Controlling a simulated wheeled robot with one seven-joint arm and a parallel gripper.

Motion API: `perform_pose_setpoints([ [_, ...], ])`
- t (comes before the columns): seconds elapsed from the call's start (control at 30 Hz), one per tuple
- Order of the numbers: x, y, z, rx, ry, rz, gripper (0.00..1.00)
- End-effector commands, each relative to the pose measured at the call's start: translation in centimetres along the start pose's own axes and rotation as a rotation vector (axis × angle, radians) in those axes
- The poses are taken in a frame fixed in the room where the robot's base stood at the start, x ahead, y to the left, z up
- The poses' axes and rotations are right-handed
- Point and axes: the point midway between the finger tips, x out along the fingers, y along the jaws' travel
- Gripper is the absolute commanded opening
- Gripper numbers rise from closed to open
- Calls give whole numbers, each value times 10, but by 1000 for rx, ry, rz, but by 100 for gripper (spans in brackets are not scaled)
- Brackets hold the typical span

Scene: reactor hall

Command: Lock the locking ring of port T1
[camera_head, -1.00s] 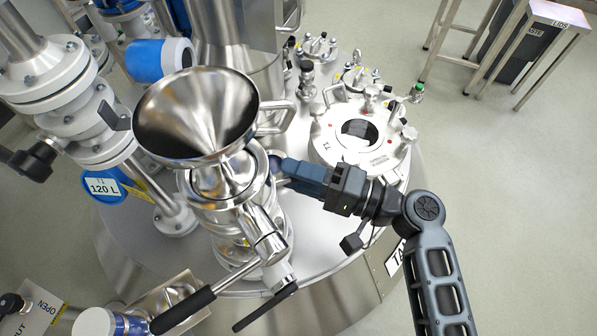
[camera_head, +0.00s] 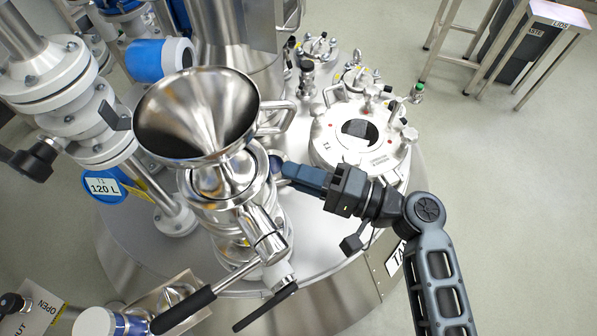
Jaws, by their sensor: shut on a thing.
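A steel funnel (camera_head: 196,112) stands on a stack of steel rings and clamps on the round vessel top, left of centre. The locking ring (camera_head: 228,213) is around this stack below the funnel; I cannot read a port label on it. My gripper (camera_head: 277,166) reaches in from the right, its blue fingers shut on a small part at the ring's right side. The funnel and the fingers partly hide that part, so its shape and the ring's lock marks cannot be made out.
A round steel lid (camera_head: 362,140) with a window and knobs sits right of the funnel. A black-handled lever (camera_head: 184,311) juts out at lower left. White flanged piping (camera_head: 75,85) crowds the left. Open floor lies to the right, before a table (camera_head: 545,14).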

Motion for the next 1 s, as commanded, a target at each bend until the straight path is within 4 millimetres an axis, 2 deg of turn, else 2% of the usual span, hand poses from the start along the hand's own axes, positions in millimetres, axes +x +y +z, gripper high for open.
perform_pose_setpoints([
  [0.27, -8, 0, 11, -1, 112, 8, 0],
  [0.6, -22, 1, 40, -12, 391, 21, 0],
  [1.0, -26, 0, 70, -25, 677, 35, 0],
])
